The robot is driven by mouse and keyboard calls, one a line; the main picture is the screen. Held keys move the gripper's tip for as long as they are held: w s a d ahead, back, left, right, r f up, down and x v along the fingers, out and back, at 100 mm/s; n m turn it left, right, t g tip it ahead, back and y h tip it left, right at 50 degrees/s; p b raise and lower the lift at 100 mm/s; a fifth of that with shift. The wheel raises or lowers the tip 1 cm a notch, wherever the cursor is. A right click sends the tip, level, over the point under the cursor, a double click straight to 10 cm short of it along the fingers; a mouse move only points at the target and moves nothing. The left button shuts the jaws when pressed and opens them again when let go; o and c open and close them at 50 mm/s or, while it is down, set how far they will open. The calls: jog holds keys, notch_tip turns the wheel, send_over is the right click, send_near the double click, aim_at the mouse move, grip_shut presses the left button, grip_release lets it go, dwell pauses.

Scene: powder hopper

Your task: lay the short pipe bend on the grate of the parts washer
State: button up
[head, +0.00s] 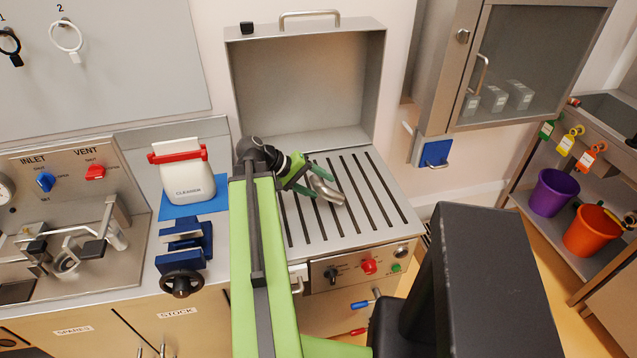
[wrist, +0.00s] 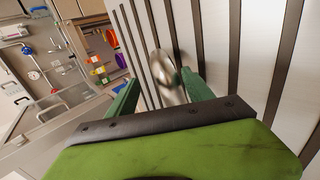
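The short pipe bend (head: 327,190) is a shiny curved metal piece on the slotted grate (head: 370,205) of the parts washer. In the wrist view the bend (wrist: 167,78) shows just past and between my fingertips, close to the right finger, with a gap to the left finger. My gripper (head: 308,178) has green fingers spread apart and is low over the grate, beside the bend. It looks open. Whether the right finger touches the bend, I cannot tell. The washer's lid (head: 308,90) stands raised behind the grate.
A cleaner bottle (head: 186,177) stands on a blue mat left of the washer, with a blue vise (head: 185,245) in front. A wall cabinet (head: 520,60) hangs at the upper right. Purple (head: 553,192) and orange (head: 592,232) buckets are at the right. The right of the grate is clear.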

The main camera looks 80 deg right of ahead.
jog(key=p+v, duration=1)
jog(key=v, duration=0.7)
jog(key=shift+p, duration=0.35)
jog(key=shift+s, duration=0.1)
